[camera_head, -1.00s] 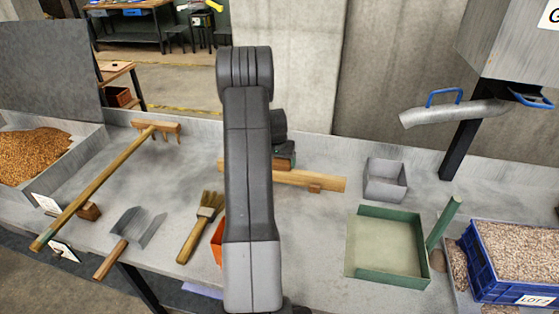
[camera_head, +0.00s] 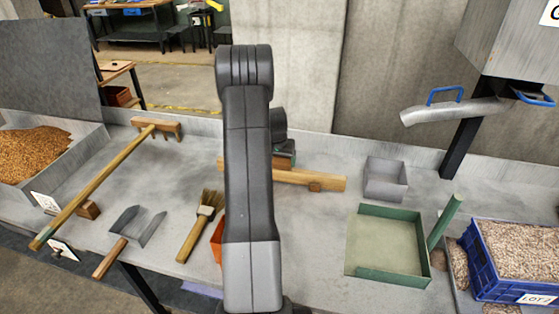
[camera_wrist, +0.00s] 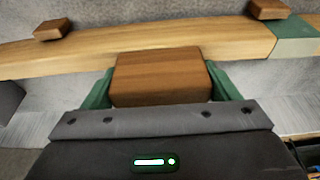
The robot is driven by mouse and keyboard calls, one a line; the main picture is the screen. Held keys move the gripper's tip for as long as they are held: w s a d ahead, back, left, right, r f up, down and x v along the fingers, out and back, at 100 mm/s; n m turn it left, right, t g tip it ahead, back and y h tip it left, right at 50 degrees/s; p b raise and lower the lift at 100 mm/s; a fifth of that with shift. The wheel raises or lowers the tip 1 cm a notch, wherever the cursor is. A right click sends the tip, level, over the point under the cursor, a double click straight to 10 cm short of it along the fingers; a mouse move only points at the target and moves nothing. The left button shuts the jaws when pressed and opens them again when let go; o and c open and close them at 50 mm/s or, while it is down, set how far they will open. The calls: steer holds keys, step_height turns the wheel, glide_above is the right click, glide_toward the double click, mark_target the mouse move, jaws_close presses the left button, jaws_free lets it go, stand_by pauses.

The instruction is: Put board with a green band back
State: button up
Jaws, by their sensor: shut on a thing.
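The long wooden board (camera_head: 290,176) lies level across the back middle of the grey table in the head view, its left part hidden behind my arm. The wrist view shows its pale wood (camera_wrist: 225,42) close up, with the green band (camera_wrist: 296,36) at the right. A brown wooden block (camera_wrist: 160,75) stands out from the board as a grip. My gripper (camera_wrist: 160,82) has its green fingers on both sides of this block and is shut on it. Small wooden feet (camera_head: 314,186) sit at the board's edge. I cannot tell whether they touch the table.
A grey scoop box (camera_head: 386,180) and a green-rimmed tray (camera_head: 388,275) stand to the right, with a blue crate of grain (camera_head: 513,265) beyond. A brush (camera_head: 199,228), a small shovel (camera_head: 125,235) and a long rake (camera_head: 105,185) lie left. Bare table surrounds the board's right end.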

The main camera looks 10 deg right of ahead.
steer(key=shift+f+b, duration=0.35)
steer(key=o, duration=1.8)
steer(key=b+v, duration=0.1)
steer(key=v, duration=1.3)
steer(key=shift+w, duration=0.1)
steer(key=p+x, duration=0.1)
steer(key=x, duration=1.3)
steer(key=shift+r, duration=0.15)
steer(key=shift+r, duration=0.1)
